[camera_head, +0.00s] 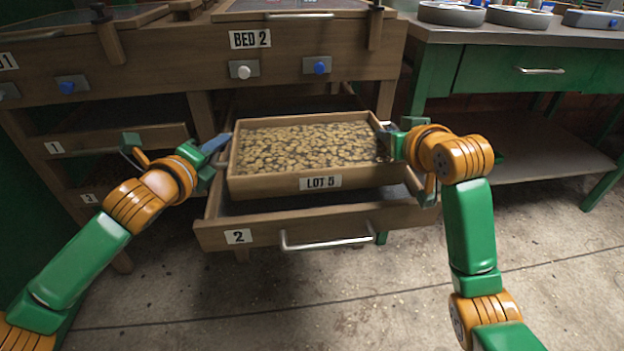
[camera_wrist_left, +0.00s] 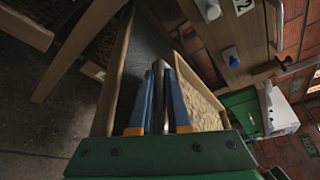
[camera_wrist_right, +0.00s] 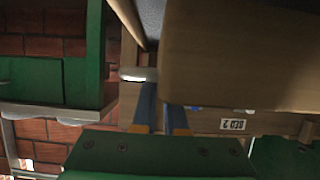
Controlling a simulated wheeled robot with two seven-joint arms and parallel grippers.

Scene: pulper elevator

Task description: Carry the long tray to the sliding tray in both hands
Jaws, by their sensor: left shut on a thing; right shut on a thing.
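The long tray (camera_head: 262,186) is a wooden tray labelled LOT 5, filled with pale beans. It is held level above the pulled-out sliding tray (camera_head: 208,236), a wooden drawer marked 2 with a metal handle. I cannot tell whether the two touch. My left gripper (camera_head: 222,143) is shut on the long tray's left end, and its blue fingers (camera_wrist_left: 161,100) show at that end in the left wrist view. My right gripper (camera_head: 388,140) is shut on the right end. In the right wrist view the long tray's wooden side (camera_wrist_right: 240,55) fills much of the picture.
The wooden bed frame (camera_head: 200,60) with its BED 2 sign and knobs stands just behind. Another drawer (camera_head: 100,142), marked 1, is at the left. A green bench (camera_head: 500,70) stands at the right. The concrete floor in front is clear.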

